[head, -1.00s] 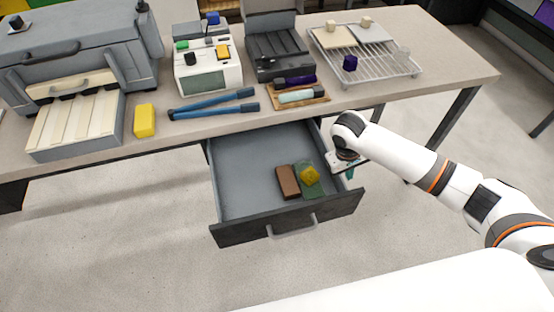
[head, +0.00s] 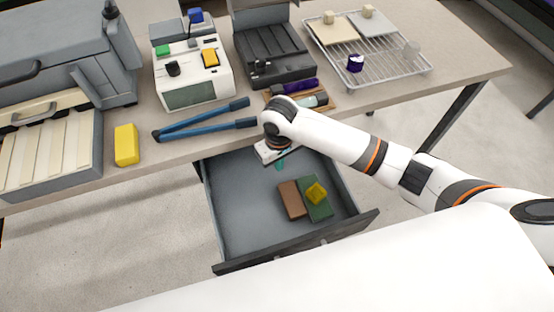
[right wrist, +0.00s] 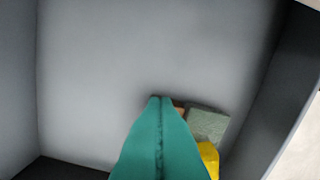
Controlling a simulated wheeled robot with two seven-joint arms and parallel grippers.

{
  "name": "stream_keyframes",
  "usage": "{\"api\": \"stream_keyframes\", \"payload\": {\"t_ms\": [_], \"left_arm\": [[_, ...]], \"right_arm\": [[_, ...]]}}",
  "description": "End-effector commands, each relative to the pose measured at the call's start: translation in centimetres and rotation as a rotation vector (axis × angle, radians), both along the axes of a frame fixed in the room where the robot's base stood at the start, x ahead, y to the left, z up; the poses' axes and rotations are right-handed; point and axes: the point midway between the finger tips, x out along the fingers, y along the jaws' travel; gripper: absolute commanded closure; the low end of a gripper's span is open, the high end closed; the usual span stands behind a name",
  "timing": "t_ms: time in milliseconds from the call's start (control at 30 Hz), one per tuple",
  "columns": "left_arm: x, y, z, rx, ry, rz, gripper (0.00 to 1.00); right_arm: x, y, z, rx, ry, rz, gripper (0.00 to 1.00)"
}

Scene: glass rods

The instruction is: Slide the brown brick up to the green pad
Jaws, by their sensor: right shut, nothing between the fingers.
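The brown brick (head: 292,199) lies in the open drawer (head: 235,215), with its right long side close against the green pad (head: 317,207). I cannot tell whether they touch. A yellow block (head: 317,192) sits on the pad. My right gripper (head: 280,164) is shut and empty, over the rear part of the drawer, behind the brick. In the right wrist view its teal fingers (right wrist: 160,105) hide most of the brown brick (right wrist: 179,105); the green pad (right wrist: 208,123) and yellow block (right wrist: 209,157) show to the right. My left gripper is not in view.
The drawer's walls and front (head: 300,248) enclose the space, with bare floor left of the brick.

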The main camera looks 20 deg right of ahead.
Motion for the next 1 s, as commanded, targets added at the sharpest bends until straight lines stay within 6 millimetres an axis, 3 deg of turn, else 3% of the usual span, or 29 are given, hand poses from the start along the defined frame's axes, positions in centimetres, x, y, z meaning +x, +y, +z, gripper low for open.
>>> {"api": "stream_keyframes", "payload": {"t_ms": [200, 433, 633, 1000], "left_arm": [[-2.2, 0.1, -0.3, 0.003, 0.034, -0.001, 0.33], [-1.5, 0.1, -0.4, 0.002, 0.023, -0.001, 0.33], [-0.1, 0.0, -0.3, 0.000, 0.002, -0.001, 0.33], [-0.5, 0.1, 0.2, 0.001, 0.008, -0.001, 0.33]], "right_arm": [[-0.1, -0.1, -4.2, -0.003, 0.003, -0.002, 1.00], [-0.1, -0.1, -7.3, -0.001, 0.001, -0.001, 1.00], [0.0, -0.1, -8.2, -0.002, -0.001, -0.001, 1.00], [-0.3, -0.1, -8.0, -0.001, 0.001, -0.001, 1.00]]}}
